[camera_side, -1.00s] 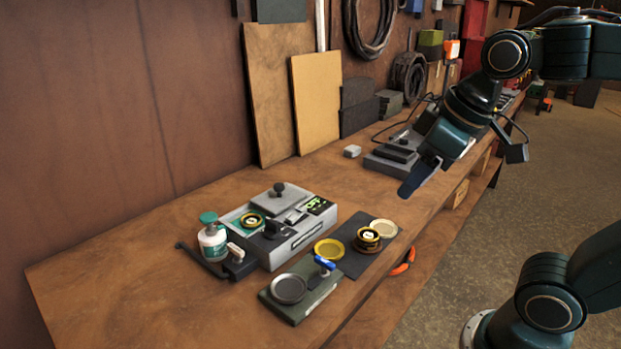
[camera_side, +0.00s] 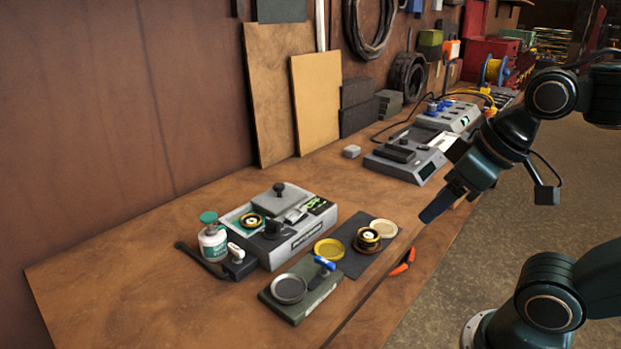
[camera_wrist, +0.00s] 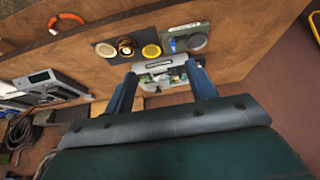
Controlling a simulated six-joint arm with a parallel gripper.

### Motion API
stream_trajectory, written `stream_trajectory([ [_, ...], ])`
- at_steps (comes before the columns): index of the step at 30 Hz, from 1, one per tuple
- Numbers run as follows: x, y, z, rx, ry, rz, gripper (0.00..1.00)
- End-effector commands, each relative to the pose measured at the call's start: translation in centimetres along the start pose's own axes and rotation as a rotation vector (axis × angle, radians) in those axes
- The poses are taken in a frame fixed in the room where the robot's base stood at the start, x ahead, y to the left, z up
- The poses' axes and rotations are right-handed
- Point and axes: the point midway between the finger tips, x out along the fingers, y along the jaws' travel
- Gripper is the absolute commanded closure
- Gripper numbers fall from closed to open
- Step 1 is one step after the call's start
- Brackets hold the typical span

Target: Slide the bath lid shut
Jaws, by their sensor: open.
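The grey bath (camera_side: 300,238) stands on the workbench in the side view. Its grey lid (camera_side: 266,206), with a black knob (camera_side: 279,188), lies over the back part of the top. The front-left part is uncovered and shows a gold-rimmed round piece (camera_side: 251,221) inside. My gripper (camera_side: 436,208) is empty, up and to the right of the bath, near the bench's front edge and well apart from it. In the wrist view my gripper (camera_wrist: 162,70) is open, and the bath (camera_wrist: 155,66) shows between and beyond its fingers. The lid is hard to make out there.
A green-capped jar (camera_side: 212,240) stands left of the bath. A dark mat (camera_side: 357,262) with gold round pieces and a green fixture (camera_side: 308,303) with a blue-handled clamp lie in front. Grey instruments (camera_side: 405,160) stand farther right. Bare bench lies between them and the mat.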

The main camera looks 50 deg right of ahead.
Motion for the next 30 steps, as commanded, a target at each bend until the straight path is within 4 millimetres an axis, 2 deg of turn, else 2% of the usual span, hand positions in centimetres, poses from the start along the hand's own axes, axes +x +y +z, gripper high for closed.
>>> stream_trajectory([
  [1,0.0,0.0,0.0,0.000,0.000,0.000,0.50],
  [9,0.1,0.0,-1.2,0.011,-0.003,-0.003,1.00],
  [14,0.4,0.1,-3.8,0.031,-0.005,-0.010,1.00],
  [20,1.6,0.7,-8.2,0.071,-0.011,-0.029,1.00],
  [30,5.3,3.1,-15.7,0.154,-0.012,-0.075,1.00],
])
